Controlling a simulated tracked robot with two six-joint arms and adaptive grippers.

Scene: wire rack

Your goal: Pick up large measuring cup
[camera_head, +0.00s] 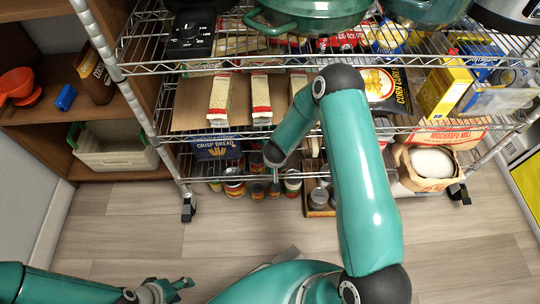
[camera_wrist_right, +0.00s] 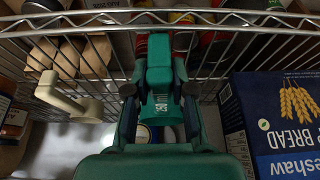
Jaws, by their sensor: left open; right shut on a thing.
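My right arm reaches down to the lower part of the wire rack (camera_head: 290,127) in the head view, where the rack and the arm hide its gripper. In the right wrist view my right gripper (camera_wrist_right: 160,110) sits in the middle, under a wire shelf. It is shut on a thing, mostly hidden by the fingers. A pale round rim (camera_wrist_right: 145,131) shows between the fingers, too little to identify. No large measuring cup can be made out for sure. My left gripper (camera_head: 172,288) is open and empty, low over the floor.
A blue crisp bread box (camera_wrist_right: 285,120) stands close at the right of my right gripper. A beige handle-like thing (camera_wrist_right: 65,97) is at its left. Several cans and jars (camera_head: 234,189) stand on the bottom shelf. The floor (camera_head: 130,215) in front is clear.

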